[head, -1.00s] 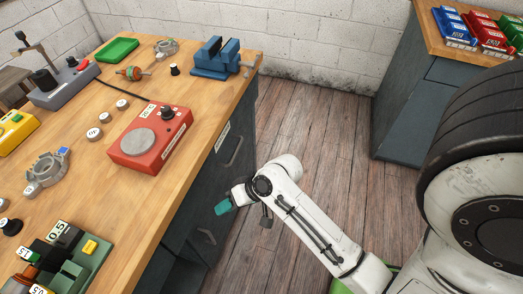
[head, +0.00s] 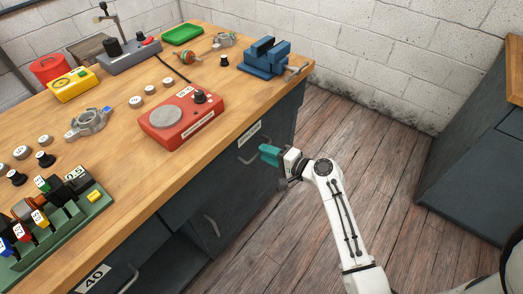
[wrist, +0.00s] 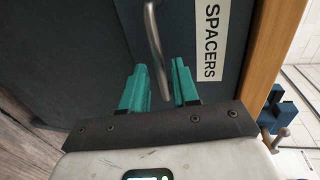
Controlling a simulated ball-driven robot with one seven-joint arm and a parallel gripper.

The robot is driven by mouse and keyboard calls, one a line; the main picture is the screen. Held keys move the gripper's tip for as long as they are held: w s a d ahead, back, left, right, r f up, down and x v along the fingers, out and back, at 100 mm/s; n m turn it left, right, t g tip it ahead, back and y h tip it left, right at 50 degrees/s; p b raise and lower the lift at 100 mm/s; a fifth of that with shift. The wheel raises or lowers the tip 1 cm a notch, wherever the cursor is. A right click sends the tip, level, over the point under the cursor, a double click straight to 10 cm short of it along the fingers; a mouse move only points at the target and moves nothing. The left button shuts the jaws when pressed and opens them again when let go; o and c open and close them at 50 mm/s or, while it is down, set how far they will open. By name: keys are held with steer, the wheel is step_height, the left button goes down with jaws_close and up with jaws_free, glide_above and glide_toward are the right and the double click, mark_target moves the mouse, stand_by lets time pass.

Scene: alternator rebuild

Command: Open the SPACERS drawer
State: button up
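The SPACERS drawer has a dark grey front (head: 277,128) at the far end of the workbench and looks shut. Its white label (head: 249,133) reads SPACERS in the wrist view (wrist: 210,40). Its curved metal handle (head: 245,159) is partly hidden behind my gripper (head: 267,155) in the head view. In the wrist view, my gripper (wrist: 160,84) has its two teal fingers apart, and the handle (wrist: 155,40) runs down into the gap between them. I cannot tell whether the fingertips reach past the handle or touch it.
The wooden bench top (head: 130,190) overhangs the drawers. Another handle (head: 211,226) is lower left. The plank floor (head: 350,135) right of the bench is clear.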

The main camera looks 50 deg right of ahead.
steer(key=shift+x, duration=1.6)
jaws_close()
